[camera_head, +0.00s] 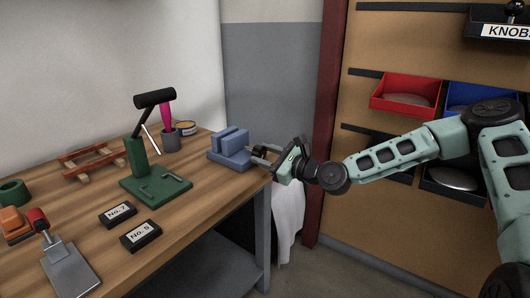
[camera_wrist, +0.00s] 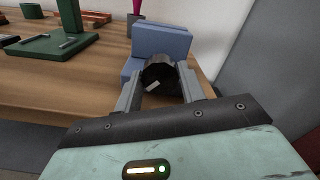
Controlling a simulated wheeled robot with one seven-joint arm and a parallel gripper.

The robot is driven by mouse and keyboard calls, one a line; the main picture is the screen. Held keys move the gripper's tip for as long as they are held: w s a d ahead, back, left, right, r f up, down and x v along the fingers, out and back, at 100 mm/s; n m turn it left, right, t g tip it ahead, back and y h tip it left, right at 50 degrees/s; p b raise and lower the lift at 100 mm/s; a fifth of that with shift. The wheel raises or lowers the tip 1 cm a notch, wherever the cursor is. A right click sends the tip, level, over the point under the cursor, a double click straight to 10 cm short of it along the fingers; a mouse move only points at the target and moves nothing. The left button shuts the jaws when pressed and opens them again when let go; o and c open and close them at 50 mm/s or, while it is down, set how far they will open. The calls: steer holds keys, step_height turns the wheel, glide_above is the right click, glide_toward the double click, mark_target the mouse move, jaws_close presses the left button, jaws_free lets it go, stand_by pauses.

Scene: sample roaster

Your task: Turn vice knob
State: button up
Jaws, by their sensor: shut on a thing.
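A blue-grey vice (camera_head: 229,148) stands at the right corner of the wooden workbench, and it also shows in the wrist view (camera_wrist: 162,42). Its round black knob (camera_wrist: 160,76) faces me on the near side of the vice and has a small pale mark on it. My gripper (camera_wrist: 162,86) is shut on the knob, with one grey finger on each side of it. In the head view my gripper (camera_head: 267,158) reaches the vice from the right, and the knob is mostly hidden by the fingers.
The workbench (camera_head: 190,214) holds a green press (camera_head: 155,183), two black labelled blocks (camera_head: 141,235), a grey scraper-like tool (camera_head: 70,270) and a wooden rack (camera_head: 93,159). A pegboard with a red bin (camera_head: 405,92) and a blue bin (camera_head: 480,98) stands behind my arm. A white cloth (camera_head: 290,220) hangs beside the bench.

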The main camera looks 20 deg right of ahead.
steer(key=n+p, duration=0.1)
steer(key=n, duration=0.4)
steer(key=shift+n, duration=0.4)
steer(key=n+p, duration=0.1)
steer(key=n, duration=1)
steer(key=shift+n+p, duration=0.35)
steer(key=shift+n, duration=0.05)
steer(key=n, duration=0.5)
steer(key=shift+f+b, duration=0.15)
steer(key=shift+b, duration=0.2)
steer(key=n+b, duration=0.2)
steer(key=n, duration=0.3)
steer(key=shift+n, duration=0.4)
steer(key=n+b, duration=0.3)
steer(key=n, duration=0.2)
steer(key=shift+f+b, duration=0.15)
steer(key=shift+b, duration=0.15)
steer(key=n+b, duration=0.6)
steer(key=shift+n, duration=0.3)
steer(key=n+b, duration=0.4)
steer(key=shift+d, duration=0.1)
